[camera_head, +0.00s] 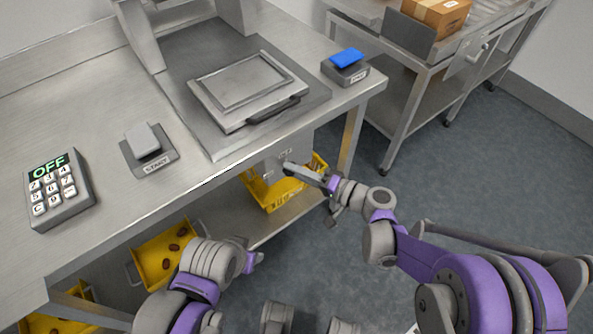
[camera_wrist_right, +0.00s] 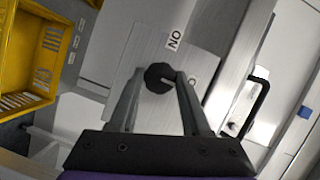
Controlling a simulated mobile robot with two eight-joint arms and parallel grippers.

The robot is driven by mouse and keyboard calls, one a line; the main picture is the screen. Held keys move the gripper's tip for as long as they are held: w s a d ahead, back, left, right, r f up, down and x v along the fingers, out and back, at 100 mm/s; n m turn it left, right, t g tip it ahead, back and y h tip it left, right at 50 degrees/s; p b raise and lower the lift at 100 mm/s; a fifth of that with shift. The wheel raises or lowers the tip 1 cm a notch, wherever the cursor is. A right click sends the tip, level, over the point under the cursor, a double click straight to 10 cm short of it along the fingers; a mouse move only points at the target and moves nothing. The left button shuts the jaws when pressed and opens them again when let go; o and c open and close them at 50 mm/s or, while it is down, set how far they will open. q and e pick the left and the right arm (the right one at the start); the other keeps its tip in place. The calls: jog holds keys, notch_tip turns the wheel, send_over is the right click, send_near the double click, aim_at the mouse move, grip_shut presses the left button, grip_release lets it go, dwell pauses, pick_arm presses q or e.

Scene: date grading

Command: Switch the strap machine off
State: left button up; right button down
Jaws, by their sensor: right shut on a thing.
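A round black knob (camera_wrist_right: 158,78) sits on a metal plate (camera_wrist_right: 150,45) in the right wrist view. A pale mark on the knob points right, towards a label partly hidden by a finger. Another label, reading ON or NO, is above it. My right gripper (camera_wrist_right: 155,82) is shut on the knob. In the head view my right gripper (camera_head: 290,168) reaches the panel under the table's front edge, below the machine with the flat metal lid (camera_head: 247,84). My left gripper (camera_head: 254,261) is low in front of the table; its jaws are too small to judge.
A keypad (camera_head: 58,189) reading OFF and a grey START button (camera_head: 143,140) are on the table (camera_head: 95,115). A blue-topped button (camera_head: 347,58) is right of the lid. Yellow crates (camera_head: 285,193) are below. A second table with a cardboard box (camera_head: 436,14) stands behind. Floor at right is clear.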

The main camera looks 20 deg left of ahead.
jog(key=shift+c, duration=1.8)
grip_release()
pick_arm(q)
jog(key=shift+r+p, duration=0.5)
jog(key=shift+r, duration=0.1)
pick_arm(e)
jog(key=v, duration=1.1)
jog(key=shift+a, duration=0.1)
jog(key=s+d+f+h, duration=0.3)
jog(key=s+d+h, duration=1.3)
jog(key=s+d, duration=0.4)
pick_arm(q)
notch_tip(320, 180, up, 20)
jog(key=w+t+p, duration=0.1)
jog(key=p, duration=1.6)
jog(key=shift+w+p, duration=0.35)
pick_arm(e)
notch_tip(320, 180, up, 20)
jog(key=w, duration=0.2)
jog(key=shift+a+t, duration=0.25)
jog(key=shift+t, duration=0.15)
